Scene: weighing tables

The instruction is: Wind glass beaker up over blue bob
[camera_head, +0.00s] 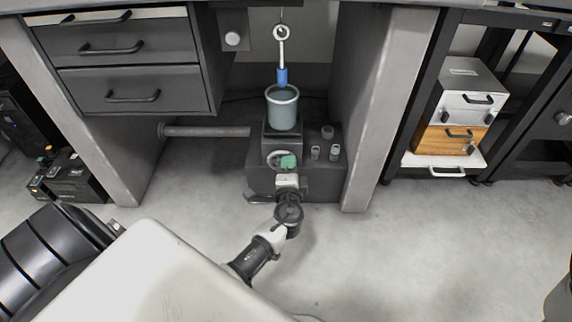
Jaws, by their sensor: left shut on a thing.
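The glass beaker (283,112), grey-blue and see-through, stands upright on a small dark stand (269,146) under the table. The blue bob (282,77) hangs from a pale rod with a ring (281,33) just above the beaker's mouth. Its lower end is close to the rim; I cannot tell if it is inside. My left gripper (288,172) reaches in from below and is shut on a green knob (288,161) at the front of the stand, beside a white dial (274,158). The fingertips are small and partly hidden. My right gripper is not in view.
The stand sits on a dark block (318,184) with several small metal weights (333,153) at its right. Table legs (362,150) flank it. A drawer unit (135,60) is at upper left, and a shelf with boxes (460,105) at right. The floor in front is clear.

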